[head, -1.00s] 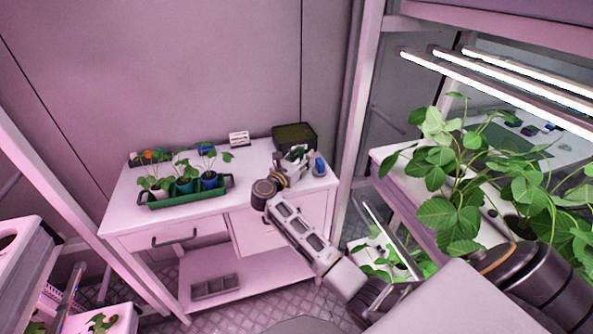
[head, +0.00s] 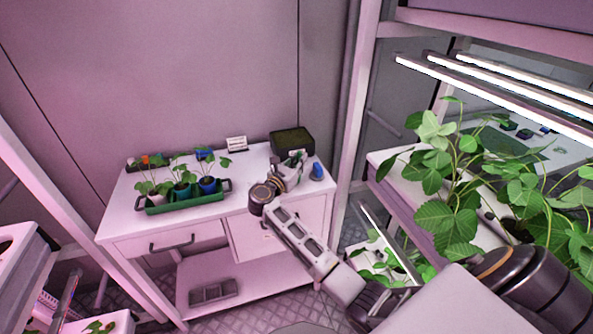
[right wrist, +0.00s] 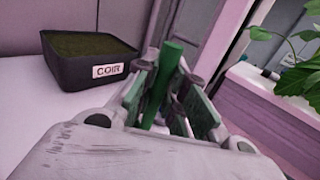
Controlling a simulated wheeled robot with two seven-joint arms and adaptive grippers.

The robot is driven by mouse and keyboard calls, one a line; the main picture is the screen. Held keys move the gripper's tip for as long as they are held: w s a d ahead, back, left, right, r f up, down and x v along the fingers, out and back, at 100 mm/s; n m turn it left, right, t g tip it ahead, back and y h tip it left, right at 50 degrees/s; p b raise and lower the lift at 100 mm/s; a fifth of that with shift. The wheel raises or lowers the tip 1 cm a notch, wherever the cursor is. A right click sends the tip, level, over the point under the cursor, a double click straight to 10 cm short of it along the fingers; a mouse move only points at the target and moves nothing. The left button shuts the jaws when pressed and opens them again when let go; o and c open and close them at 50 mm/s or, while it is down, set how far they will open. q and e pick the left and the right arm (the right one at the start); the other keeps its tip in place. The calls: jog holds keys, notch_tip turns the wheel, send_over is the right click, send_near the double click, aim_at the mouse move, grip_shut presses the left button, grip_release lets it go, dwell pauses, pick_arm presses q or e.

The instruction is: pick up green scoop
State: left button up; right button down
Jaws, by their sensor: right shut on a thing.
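The green scoop (right wrist: 172,62) shows in the right wrist view as a green handle standing up between the fingers. Its lower part is hidden by my gripper. My right gripper (right wrist: 168,92) is shut on the scoop. In the head view my right gripper (head: 292,166) is over the right end of the white table (head: 245,190), in front of the dark coir box. The scoop is too small and covered to make out clearly there. My left gripper is not in view.
A black box of coir (right wrist: 90,62) stands just behind my right gripper. A blue object (head: 317,172) sits to its right. A green tray (head: 185,206) with potted seedlings is at the table's left. A rack with leafy plants (head: 450,215) stands on the right.

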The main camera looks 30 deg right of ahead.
jog(key=shift+r, duration=0.65)
notch_tip(320, 180, up, 7)
jog(key=shift+f+b, duration=0.1)
jog(key=shift+b, duration=0.35)
jog(key=shift+r, duration=0.95)
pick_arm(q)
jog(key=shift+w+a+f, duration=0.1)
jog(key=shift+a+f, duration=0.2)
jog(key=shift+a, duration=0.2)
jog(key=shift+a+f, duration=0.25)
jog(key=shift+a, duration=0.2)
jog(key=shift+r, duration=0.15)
